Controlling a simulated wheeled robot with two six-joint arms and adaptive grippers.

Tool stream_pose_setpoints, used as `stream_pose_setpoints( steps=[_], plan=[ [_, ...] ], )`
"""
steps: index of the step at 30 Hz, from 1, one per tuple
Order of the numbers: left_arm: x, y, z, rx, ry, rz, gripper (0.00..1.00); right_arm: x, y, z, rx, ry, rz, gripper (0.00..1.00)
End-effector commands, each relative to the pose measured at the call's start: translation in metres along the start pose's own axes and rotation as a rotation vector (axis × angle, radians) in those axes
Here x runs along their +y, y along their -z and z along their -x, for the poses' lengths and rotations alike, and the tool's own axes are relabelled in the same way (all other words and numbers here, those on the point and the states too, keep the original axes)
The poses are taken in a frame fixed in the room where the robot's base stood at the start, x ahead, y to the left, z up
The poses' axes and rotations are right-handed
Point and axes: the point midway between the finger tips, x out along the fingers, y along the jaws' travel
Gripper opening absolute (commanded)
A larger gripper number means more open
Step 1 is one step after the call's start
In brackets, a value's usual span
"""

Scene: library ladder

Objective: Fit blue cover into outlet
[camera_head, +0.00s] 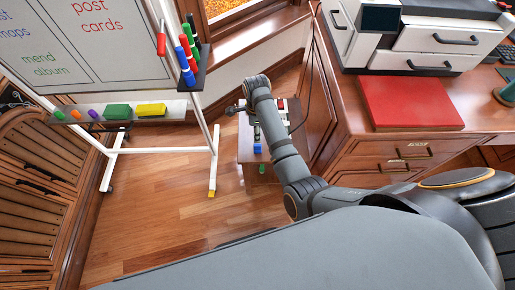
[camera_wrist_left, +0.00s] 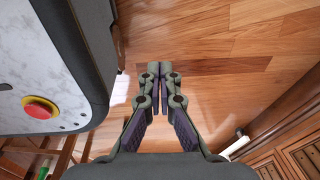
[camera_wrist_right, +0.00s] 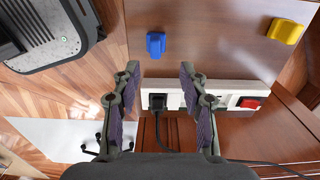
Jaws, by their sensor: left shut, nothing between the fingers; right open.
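The blue cover (camera_wrist_right: 155,44) lies on a brown wooden surface in the right wrist view; it also shows in the head view (camera_head: 257,149). A white outlet strip (camera_wrist_right: 228,95) lies beside it, with a black plug (camera_wrist_right: 157,101) and a red cover (camera_wrist_right: 250,103) in it. My right gripper (camera_wrist_right: 160,72) is open and empty, with its fingertips pointing toward the blue cover and apart from it. The plug shows between the fingers. My left gripper (camera_wrist_left: 159,70) is shut and empty over the wooden floor, and is not visible in the head view.
A yellow cover (camera_wrist_right: 285,31) lies on the same surface. A black cable runs from the plug. The whiteboard stand (camera_head: 213,160) is left of the low surface; the desk (camera_head: 340,130) with a red book (camera_head: 408,103) is right. Floor between is open.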

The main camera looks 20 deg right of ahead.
Motion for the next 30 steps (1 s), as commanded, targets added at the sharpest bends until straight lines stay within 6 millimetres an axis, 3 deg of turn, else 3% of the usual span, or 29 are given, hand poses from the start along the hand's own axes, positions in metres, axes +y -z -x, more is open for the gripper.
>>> stream_pose_setpoints(
  steps=[3, 10, 14, 19, 27, 30],
  plan=[
    [0.001, -0.001, -0.006, -0.001, 0.0, 0.0, 0.0, 0.001, 0.0, -0.022, 0.0, -0.001, 0.0, 0.43],
    [0.001, -0.001, -0.007, -0.001, 0.0, 0.0, 0.0, 0.001, 0.0, -0.031, 0.0, 0.001, 0.001, 0.43],
    [0.001, -0.002, -0.012, -0.006, 0.0, 0.001, 0.0, 0.006, 0.002, -0.052, 0.001, -0.002, 0.002, 0.43],
    [0.002, 0.018, -0.013, 0.009, -0.001, 0.002, 0.0, 0.007, 0.003, -0.077, 0.001, 0.001, 0.002, 0.43],
    [0.002, 0.02, -0.012, 0.007, -0.001, 0.002, 0.0, 0.007, 0.003, -0.081, 0.0, 0.001, 0.002, 0.43],
    [0.002, 0.02, -0.012, 0.007, -0.001, 0.001, 0.0, 0.007, 0.003, -0.081, 0.0, 0.001, 0.002, 0.33]
  ],
)
